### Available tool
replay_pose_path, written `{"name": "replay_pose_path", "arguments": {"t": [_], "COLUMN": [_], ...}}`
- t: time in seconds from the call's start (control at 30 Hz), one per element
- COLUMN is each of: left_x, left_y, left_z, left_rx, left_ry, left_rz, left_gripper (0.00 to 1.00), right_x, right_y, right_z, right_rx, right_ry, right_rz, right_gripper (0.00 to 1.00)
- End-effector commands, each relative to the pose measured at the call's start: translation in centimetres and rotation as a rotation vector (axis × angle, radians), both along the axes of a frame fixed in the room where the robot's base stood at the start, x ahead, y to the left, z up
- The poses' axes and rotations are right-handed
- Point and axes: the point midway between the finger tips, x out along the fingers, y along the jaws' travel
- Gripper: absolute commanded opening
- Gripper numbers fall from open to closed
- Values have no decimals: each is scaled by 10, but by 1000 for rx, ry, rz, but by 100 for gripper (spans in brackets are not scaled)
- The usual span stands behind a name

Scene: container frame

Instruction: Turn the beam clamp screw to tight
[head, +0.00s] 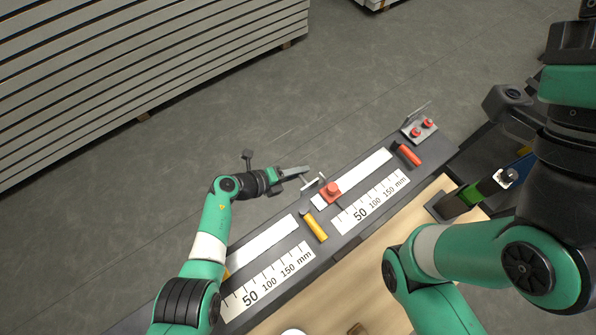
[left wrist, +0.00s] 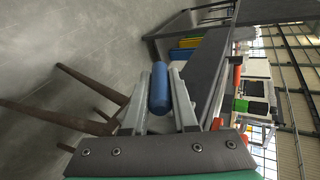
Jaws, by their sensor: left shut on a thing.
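The clamp's red body (head: 332,190) sits on the long dark rail (head: 345,228), with a pale T-shaped screw handle (head: 314,182) on its left side. My left gripper (head: 300,174) is at the rail's far edge, close beside that handle. In the left wrist view its two grey fingers (left wrist: 160,80) are closed around a blue cylinder (left wrist: 159,92). I cannot tell from the head view whether this cylinder is part of the screw.
The rail carries mm scales (head: 370,203), a yellow handle (head: 314,226), a red handle (head: 407,154) and a plate with two red buttons (head: 419,129). A green block (head: 470,194) stands near the wooden table (head: 405,210).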

Motion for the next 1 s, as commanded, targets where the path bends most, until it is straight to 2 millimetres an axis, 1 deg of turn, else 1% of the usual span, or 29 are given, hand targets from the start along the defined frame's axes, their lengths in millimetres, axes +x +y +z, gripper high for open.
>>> {"name": "replay_pose_path", "arguments": {"t": [0.2, 0.23, 0.3, 0.4, 0.63, 0.73, 0.87, 0.97, 1.0], "left_x": [-1, -1, -1, -1, 0, -1, -7, -14, -18], "left_y": [0, 0, 0, 0, 0, 2, 15, 31, 40], "left_z": [-1, -2, -1, -1, -1, 3, 15, 29, 35], "left_rx": [2, 2, 2, 2, 1, 1, 2, 0, 2], "left_ry": [3, 3, 3, 3, 3, 2, 3, 3, 3], "left_rz": [-1, -1, -1, -1, -1, 0, 2, 3, 5], "left_gripper": [0, 28, 41, 56, 56, 56, 56, 56, 56], "right_x": [0, 0, 0, 0, 0, 0, 0, 0, 0], "right_y": [0, 0, 0, 0, 0, 0, 0, 0, 0], "right_z": [0, 0, 0, 0, 0, 5, 24, 45, 53], "right_rx": [0, 0, 0, 0, 0, 0, 0, 0, 0], "right_ry": [0, 0, 0, 0, 0, 0, 0, 0, 0], "right_rz": [0, 0, 0, 0, 0, 0, 0, 0, 0], "right_gripper": [50, 50, 50, 50, 50, 50, 50, 50, 50]}}
